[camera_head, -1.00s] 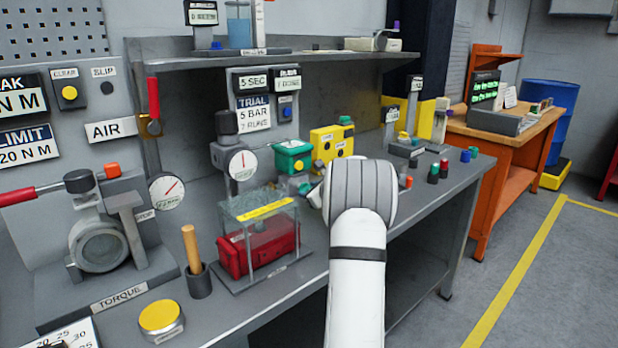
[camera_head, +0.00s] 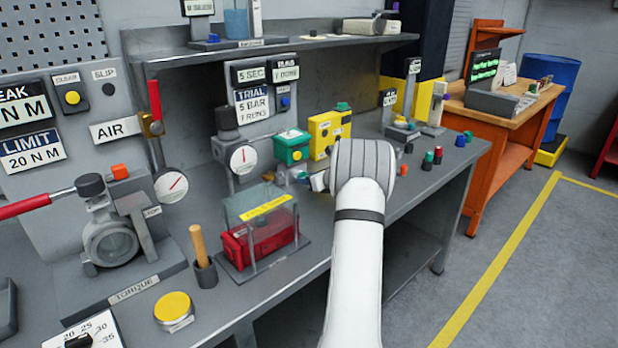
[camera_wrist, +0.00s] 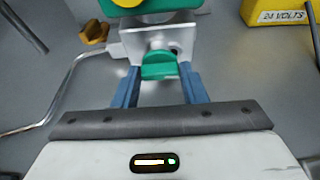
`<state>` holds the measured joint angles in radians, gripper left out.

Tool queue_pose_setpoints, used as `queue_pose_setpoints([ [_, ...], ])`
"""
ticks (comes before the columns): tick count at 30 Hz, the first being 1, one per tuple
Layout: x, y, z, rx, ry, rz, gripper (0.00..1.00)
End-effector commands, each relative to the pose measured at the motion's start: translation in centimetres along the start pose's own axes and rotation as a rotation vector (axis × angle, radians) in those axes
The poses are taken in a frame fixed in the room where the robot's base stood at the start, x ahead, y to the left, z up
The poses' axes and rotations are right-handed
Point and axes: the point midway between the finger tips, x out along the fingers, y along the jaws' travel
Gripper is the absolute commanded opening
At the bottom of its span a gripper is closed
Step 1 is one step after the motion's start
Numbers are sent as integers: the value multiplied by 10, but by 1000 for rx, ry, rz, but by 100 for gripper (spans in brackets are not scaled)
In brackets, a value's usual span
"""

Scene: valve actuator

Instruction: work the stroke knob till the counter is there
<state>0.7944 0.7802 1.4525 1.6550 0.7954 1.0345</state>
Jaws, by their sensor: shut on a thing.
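My gripper (camera_wrist: 161,80) has its two blue fingers either side of a green knob (camera_wrist: 159,66) and is shut on it. The knob stands in front of a pale metal bracket (camera_wrist: 150,42), below a green housing (camera_wrist: 152,7) that is cut off at the top of the wrist view. In the head view the green box (camera_head: 291,147) stands on the bench, left of my wrist, which hides most of the gripper and the knob. A panel behind shows small displays reading "5 SEC" (camera_head: 251,75) and another (camera_head: 285,72) whose text is too small to read surely.
A yellow box (camera_head: 328,133), marked "24 VOLTS" in the wrist view (camera_wrist: 290,15), stands right of the green box. A clear guard over a red case (camera_head: 258,243) and a dial gauge (camera_head: 243,160) stand to the left. A bent metal tube (camera_wrist: 70,85) runs left of the knob.

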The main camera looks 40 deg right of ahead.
Motion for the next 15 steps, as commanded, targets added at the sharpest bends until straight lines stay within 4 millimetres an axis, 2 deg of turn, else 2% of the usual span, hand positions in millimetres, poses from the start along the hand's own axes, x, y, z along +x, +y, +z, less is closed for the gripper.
queue_pose_setpoints([
  [5, 0, 0, 1, 1, -2, 0, 16],
  [6, 0, 0, 1, 1, -2, 0, 39],
  [9, 0, 0, 1, 0, -2, 0, 47],
  [15, 0, 0, 1, 0, -1, 0, 47],
])
